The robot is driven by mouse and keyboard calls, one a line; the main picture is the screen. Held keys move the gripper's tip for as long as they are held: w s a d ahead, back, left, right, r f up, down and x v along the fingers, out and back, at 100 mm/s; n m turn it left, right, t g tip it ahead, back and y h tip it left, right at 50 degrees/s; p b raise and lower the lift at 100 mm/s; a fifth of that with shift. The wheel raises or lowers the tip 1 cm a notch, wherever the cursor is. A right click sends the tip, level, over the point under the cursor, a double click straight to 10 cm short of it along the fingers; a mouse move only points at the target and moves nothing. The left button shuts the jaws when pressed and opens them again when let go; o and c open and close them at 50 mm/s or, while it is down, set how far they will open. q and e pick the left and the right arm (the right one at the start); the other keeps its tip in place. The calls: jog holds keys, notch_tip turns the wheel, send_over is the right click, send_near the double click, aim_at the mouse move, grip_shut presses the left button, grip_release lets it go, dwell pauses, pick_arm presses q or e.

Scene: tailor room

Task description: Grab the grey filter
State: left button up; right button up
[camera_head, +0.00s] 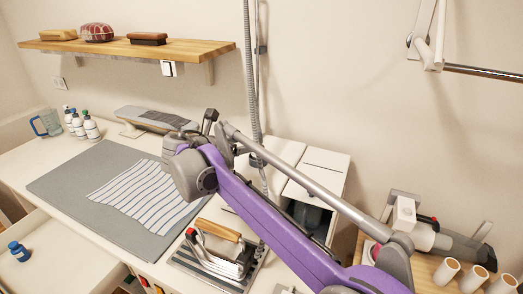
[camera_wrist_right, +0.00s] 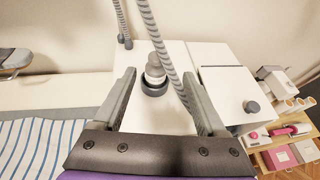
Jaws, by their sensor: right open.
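What appears to be the grey filter (camera_wrist_right: 154,86), a short dark grey ring-like piece with a pale rounded cap on it, stands upright on a white surface in the right wrist view. It lies between and beyond the fingers of my right gripper (camera_wrist_right: 158,74). The gripper is open, and I see no contact with the piece. In the head view my purple right arm comes in from the lower right, its gripper end above the worktop; I cannot make out the filter there. My left gripper is not in view.
A ribbed hose (camera_wrist_right: 168,58) runs down beside the piece. A white cabinet (camera_head: 310,172) stands behind my arm. An iron (camera_head: 217,252) with a wooden handle sits near the front. Striped cloth (camera_head: 150,197) lies on a grey mat (camera_head: 75,187). Small bottles (camera_head: 91,127) stand at left.

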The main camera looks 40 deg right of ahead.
aim_at(256, 141)
jog(key=x, duration=0.9)
jog(key=shift+w+d+f, duration=0.2)
jog(key=shift+w, duration=0.2)
grip_shut()
